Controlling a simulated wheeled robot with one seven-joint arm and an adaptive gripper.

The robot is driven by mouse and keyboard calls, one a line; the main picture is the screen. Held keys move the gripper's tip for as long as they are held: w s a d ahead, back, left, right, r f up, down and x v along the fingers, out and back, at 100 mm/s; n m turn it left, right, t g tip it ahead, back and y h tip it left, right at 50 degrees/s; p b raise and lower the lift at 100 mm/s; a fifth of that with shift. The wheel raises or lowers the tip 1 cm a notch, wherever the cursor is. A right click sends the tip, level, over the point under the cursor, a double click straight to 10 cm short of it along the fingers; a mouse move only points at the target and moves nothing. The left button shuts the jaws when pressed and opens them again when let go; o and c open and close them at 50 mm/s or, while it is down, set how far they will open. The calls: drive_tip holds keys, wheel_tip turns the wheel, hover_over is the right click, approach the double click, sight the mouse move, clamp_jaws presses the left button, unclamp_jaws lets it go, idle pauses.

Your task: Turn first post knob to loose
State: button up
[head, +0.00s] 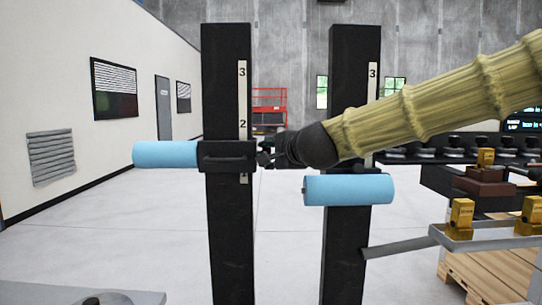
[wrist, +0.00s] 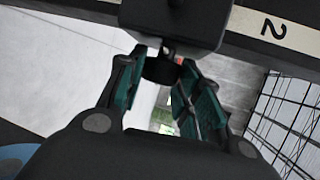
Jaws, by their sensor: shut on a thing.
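The left black post (head: 230,240) stands upright in the head view, with a black sliding bracket (head: 227,156) just below the number 2 on its scale. A light blue roller (head: 165,154) sticks out left from this bracket. My gripper (head: 266,154) is at the bracket's right side. In the wrist view, the teal-padded fingers of my gripper (wrist: 163,66) are shut on a small dark round knob (wrist: 160,72) that sticks out from the black bracket (wrist: 172,20). In the head view the knob is mostly hidden by the fingers, and its turn position cannot be told.
A second black post (head: 346,245) stands to the right, with a blue roller (head: 349,189) just below my forearm. At right are a metal tray (head: 480,241) with yellow-brown blocks (head: 461,214) and a wooden pallet (head: 490,275). Open floor lies behind the posts.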

drive_tip(key=o, duration=1)
drive_tip(key=shift+o, duration=0.2)
drive_tip(key=shift+s, duration=0.1)
drive_tip(key=v, duration=1.2)
